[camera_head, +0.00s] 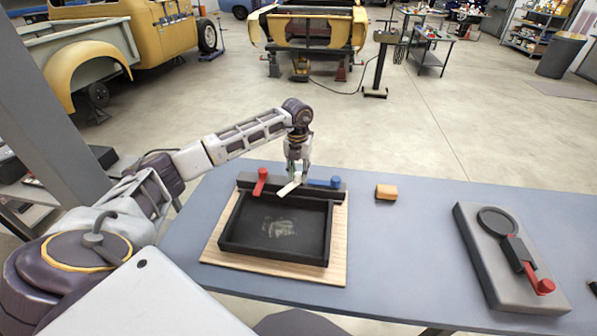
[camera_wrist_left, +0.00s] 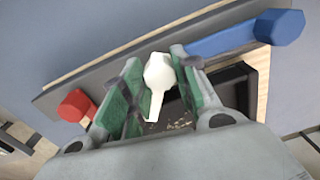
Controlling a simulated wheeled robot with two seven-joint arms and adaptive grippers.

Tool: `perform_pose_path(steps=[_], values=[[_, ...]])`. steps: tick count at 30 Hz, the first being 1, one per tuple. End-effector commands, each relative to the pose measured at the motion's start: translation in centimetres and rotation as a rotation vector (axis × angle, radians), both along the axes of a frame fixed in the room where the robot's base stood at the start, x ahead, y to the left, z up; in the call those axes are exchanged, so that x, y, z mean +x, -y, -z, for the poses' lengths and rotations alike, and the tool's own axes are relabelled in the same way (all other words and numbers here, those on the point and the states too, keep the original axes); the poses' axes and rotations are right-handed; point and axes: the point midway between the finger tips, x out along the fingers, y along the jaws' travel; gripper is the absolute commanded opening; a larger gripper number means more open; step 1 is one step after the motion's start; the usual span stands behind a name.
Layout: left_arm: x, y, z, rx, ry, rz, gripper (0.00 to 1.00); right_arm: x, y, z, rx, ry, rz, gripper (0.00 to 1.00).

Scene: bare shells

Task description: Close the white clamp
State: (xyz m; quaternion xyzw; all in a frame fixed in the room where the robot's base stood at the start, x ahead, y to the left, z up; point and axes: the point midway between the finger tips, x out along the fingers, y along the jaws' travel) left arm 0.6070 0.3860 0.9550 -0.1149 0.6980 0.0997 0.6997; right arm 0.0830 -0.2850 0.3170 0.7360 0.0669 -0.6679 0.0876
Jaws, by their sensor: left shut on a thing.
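The white clamp (camera_head: 288,188) sits on the dark back bar of a black tray, between a red clamp (camera_head: 260,183) and a blue clamp (camera_head: 324,183). In the head view its lever points forward and left over the tray's rear edge. My left gripper (camera_head: 298,174) is over it from above. In the left wrist view, the white clamp (camera_wrist_left: 158,76) is between the green-padded fingers of my left gripper (camera_wrist_left: 156,60), which is shut on it. The fingers hide part of the clamp's base in the head view. My right gripper is not in view.
The black tray (camera_head: 272,256) lies on a wooden board (camera_head: 338,256) on the blue-grey table (camera_head: 400,250). An orange block (camera_head: 386,192) lies right of it. A grey plate (camera_head: 490,265) with a ring and red-tipped lever is at the right.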

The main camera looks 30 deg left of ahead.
Motion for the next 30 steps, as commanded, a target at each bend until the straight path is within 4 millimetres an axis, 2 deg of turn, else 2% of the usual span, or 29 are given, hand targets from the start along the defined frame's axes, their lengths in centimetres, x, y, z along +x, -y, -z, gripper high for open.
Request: perform_pose_path(steps=[7,18,30], values=[[0.1,0.0,-0.2,0.000,0.005,-0.193,0.00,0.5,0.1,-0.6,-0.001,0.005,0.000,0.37],[0.1,0.0,-0.2,0.000,0.004,-0.458,0.00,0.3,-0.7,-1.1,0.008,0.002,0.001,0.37],[0.1,-0.1,-0.2,0.000,0.004,-0.593,0.00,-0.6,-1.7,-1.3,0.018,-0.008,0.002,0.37]])
